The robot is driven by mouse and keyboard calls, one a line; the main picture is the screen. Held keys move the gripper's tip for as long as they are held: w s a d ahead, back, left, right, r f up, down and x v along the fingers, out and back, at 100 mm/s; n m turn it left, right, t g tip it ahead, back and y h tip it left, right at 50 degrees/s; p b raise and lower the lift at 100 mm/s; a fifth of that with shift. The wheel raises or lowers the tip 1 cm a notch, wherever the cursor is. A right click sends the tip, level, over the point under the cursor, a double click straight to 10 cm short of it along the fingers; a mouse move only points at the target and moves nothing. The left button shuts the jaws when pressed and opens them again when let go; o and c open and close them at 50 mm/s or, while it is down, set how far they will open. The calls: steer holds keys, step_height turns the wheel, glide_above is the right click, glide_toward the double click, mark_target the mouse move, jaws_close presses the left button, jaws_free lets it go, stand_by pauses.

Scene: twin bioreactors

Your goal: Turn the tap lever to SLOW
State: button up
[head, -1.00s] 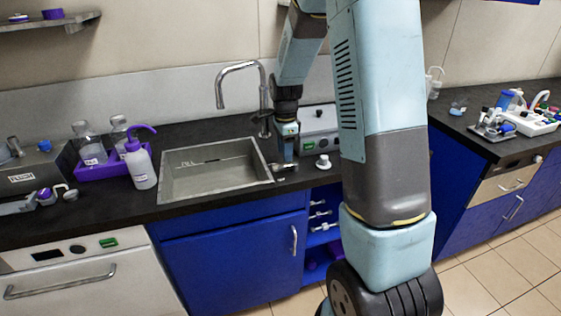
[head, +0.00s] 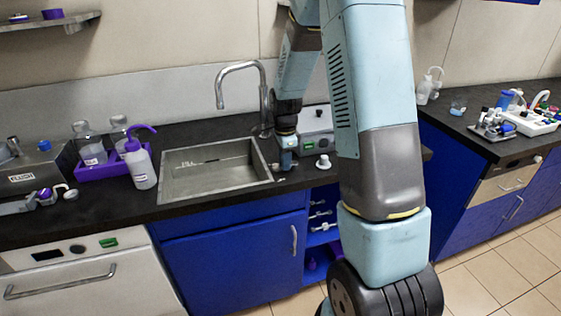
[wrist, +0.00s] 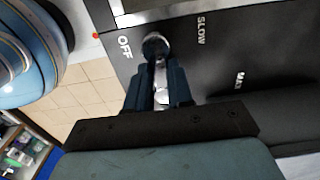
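The tap lever (wrist: 162,97) is a short metal bar with a round metal pivot (wrist: 155,45), set in the dark worktop beside the sink. In the wrist view its pivot is close to the OFF label (wrist: 125,47). The SLOW label (wrist: 201,30) and the MAX label (wrist: 239,83) lie further right. My gripper (wrist: 160,72) has its two dark fingers low over the worktop, one on each side of the lever. I cannot tell whether they press on it. In the head view my gripper (head: 287,163) is at the sink's right edge and hides most of the lever.
The sink (head: 190,180) with its curved tap spout (head: 240,67) is left of my gripper. A small white knob-like item (head: 323,162) and a grey box (head: 318,128) stand close on the right. A wash bottle (head: 141,165) and purple tray (head: 95,172) stand left of the sink.

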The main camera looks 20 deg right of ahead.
jaws_close()
